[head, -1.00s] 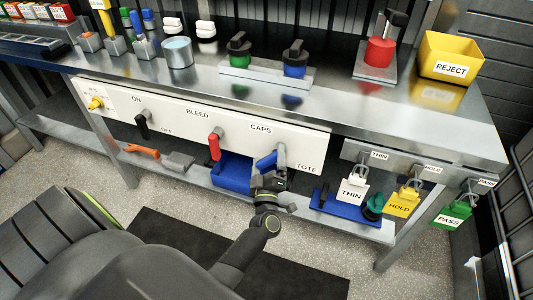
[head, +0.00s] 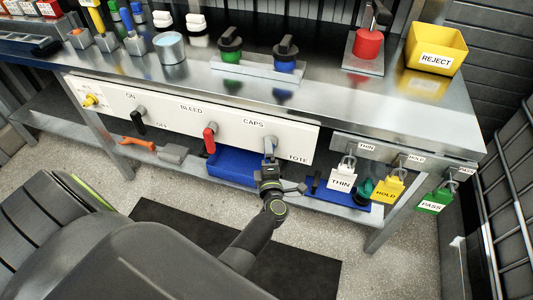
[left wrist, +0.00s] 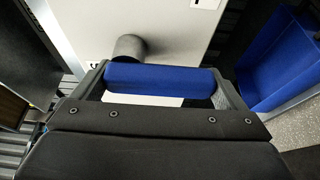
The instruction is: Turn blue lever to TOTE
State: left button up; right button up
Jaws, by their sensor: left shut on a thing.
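The blue lever (head: 269,151) hangs from its grey pivot on the white panel (head: 180,120), pointing nearly straight down. The CAPS label (head: 253,123) is above and left of it; the TOTE label (head: 298,158) is to its lower right. My left gripper (head: 269,168) is at the lever's lower part. In the left wrist view the lever (left wrist: 160,77) lies across between the two fingers of the left gripper (left wrist: 160,86), which is shut on it. The grey pivot (left wrist: 130,46) shows behind. My right gripper is not in view.
A red lever (head: 209,140) and a black lever (head: 138,119) are on the same panel to the left. A blue bin (head: 235,166) stands on the lower shelf behind. Hanging THIN (head: 341,180), HOLD (head: 386,190) and PASS (head: 434,203) tags are to the right.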

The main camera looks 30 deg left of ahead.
pick_arm(q)
jog(key=shift+f, duration=0.1)
dwell(0.4)
jog(key=o, duration=1)
jog(key=shift+o, duration=0.2)
